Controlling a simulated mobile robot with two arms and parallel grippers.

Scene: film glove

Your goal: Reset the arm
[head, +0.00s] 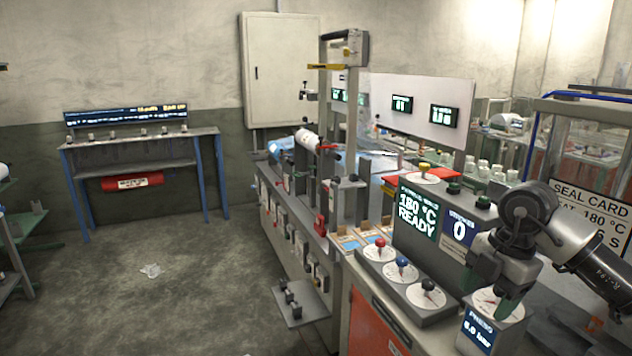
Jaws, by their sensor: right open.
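My right arm comes in from the right. Its gripper (490,292), with dark green fingers, points down over the dial on top of the pressure box (480,335), whose screen reads 6.0 bar. My left gripper is not in view.
Left of the gripper stands a control box (414,214) reading 180 °C READY, with a row of red, blue and black knobs (401,262) before it. A seal card sign (590,210) stands at right. The floor (150,300) at left is mostly clear.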

